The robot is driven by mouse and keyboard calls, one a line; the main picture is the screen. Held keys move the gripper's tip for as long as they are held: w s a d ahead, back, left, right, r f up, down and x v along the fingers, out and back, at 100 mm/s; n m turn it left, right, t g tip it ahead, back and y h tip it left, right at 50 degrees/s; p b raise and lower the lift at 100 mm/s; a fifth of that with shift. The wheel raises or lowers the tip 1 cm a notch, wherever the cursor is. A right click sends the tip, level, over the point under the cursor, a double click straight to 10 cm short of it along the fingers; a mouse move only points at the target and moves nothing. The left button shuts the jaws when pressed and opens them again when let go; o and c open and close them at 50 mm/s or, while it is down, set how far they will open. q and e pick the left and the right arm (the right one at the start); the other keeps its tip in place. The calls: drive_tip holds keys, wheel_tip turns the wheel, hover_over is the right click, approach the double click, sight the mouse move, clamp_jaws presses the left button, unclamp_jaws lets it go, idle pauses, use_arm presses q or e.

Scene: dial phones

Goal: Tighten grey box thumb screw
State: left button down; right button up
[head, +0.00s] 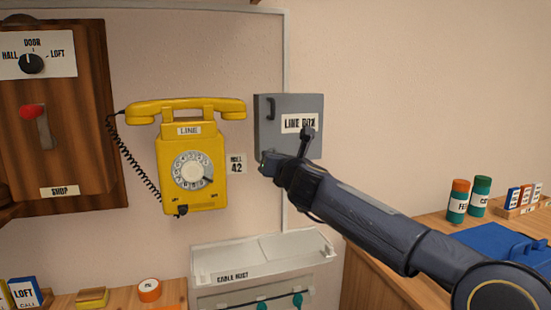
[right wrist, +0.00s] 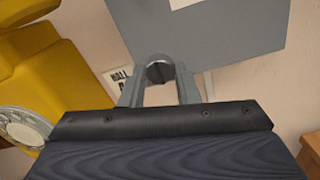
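The grey line box (head: 269,118) hangs on the wall right of the yellow phone, its door closed and its label reading LINE BOX. It fills the top of the right wrist view (right wrist: 225,45). Its dark round thumb screw (right wrist: 160,72) sits at the box's lower edge, between the fingers of my right gripper (right wrist: 160,88). Both fingers appear to touch the screw's sides. In the head view the right gripper (head: 264,164) is at the box's lower left corner, and the screw is mostly hidden behind it. My left gripper is not in view.
The yellow dial phone (head: 190,140) and a small wall card (head: 237,164) are close on the left. A wooden bench (head: 385,275) at right carries green and orange-capped jars and a blue case (head: 500,243).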

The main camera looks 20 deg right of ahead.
drive_tip(key=o, duration=0.4)
drive_tip(key=shift+c, duration=0.2)
drive_tip(key=s+b, duration=0.1)
drive_tip(key=s, duration=0.6)
drive_tip(key=shift+s+d, duration=0.15)
drive_tip(key=shift+s, duration=0.25)
